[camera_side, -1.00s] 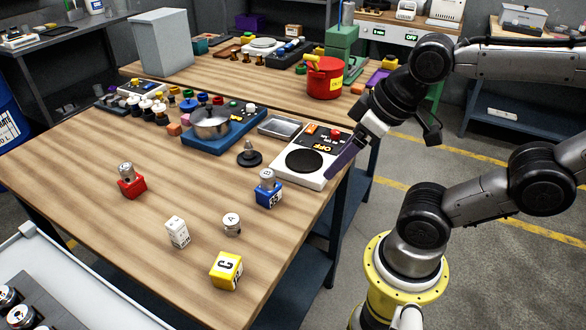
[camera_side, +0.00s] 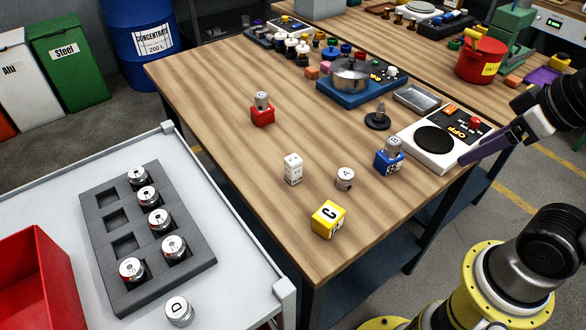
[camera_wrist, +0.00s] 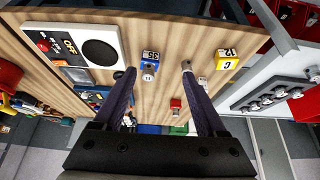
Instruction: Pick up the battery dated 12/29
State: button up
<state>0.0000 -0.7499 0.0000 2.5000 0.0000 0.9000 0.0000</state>
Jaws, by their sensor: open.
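Several metal cylinders with small marks on top, apparently batteries (camera_side: 159,220), stand in the slots of a grey foam tray (camera_side: 206,262) on the white table. Some slots are empty. Their dates are too small to read, so I cannot tell which is dated 12/29. They also show at the right of the wrist view (camera_wrist: 268,99). My gripper (camera_wrist: 160,69) is open and empty in the wrist view, above the wooden table. In the side view its purple finger (camera_side: 490,142) is beside the scale at the right, far from the tray.
A cylinder marked D (camera_side: 179,311) stands beside the tray. A red bin (camera_side: 35,285) is at the left. On the wooden table are a yellow cube (camera_side: 328,219), blue cube (camera_side: 388,163), red cube (camera_side: 262,117), white block (camera_side: 293,169), cylinder A (camera_side: 345,179) and scale (camera_side: 440,145).

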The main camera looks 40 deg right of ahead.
dwell(0.8)
jog(key=w+a+r+n+g, duration=0.1)
jog(key=w+a+r+n, duration=0.1)
jog(key=w+r+n, duration=0.4)
jog(key=w+a+r+n+g, duration=0.1)
jog(key=w+a+r+n, duration=0.1)
jog(key=w+r+n, duration=0.35)
jog(key=n+g, duration=0.4)
jog(key=n, duration=0.2)
send_over(293, 159)
notch_tip(293, 159, down, 15)
jog(key=f, duration=0.7)
jog(key=shift+s+f, duration=0.1)
jog(key=shift+s, duration=0.1)
jog(key=shift+w+f, duration=0.2)
jog(key=shift+f, duration=2.6)
grip_shut()
